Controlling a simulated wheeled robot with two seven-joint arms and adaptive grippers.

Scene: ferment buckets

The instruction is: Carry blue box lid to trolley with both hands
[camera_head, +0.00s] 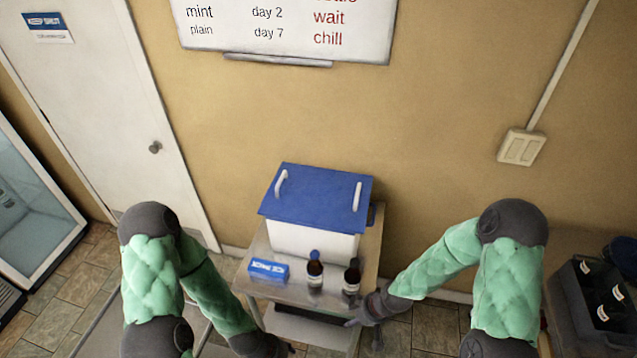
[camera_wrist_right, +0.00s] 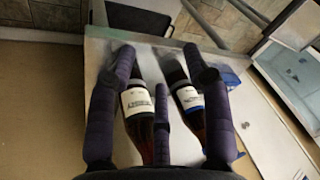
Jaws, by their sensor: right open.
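The blue lid (camera_head: 318,192), with a white handle at each end, sits on a white box (camera_head: 312,240) on a metal stand (camera_head: 330,312) against the wall. I cannot tell if this stand is the trolley. My right gripper (camera_head: 362,325) is open at the stand's front right, below the lid and near two dark bottles. In the right wrist view, its spread fingers (camera_wrist_right: 160,66) frame the bottles, and I cannot tell if they touch. My left gripper (camera_head: 275,347) is low at the stand's front left, away from the lid; its fingers are unclear.
Two dark bottles (camera_head: 315,270) (camera_head: 352,279) and a small blue carton (camera_head: 269,270) stand in front of the box. A dark crate with bottles (camera_head: 583,309) is at the right. A glass-fronted cabinet (camera_head: 35,222) stands left. Space above the lid is clear.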

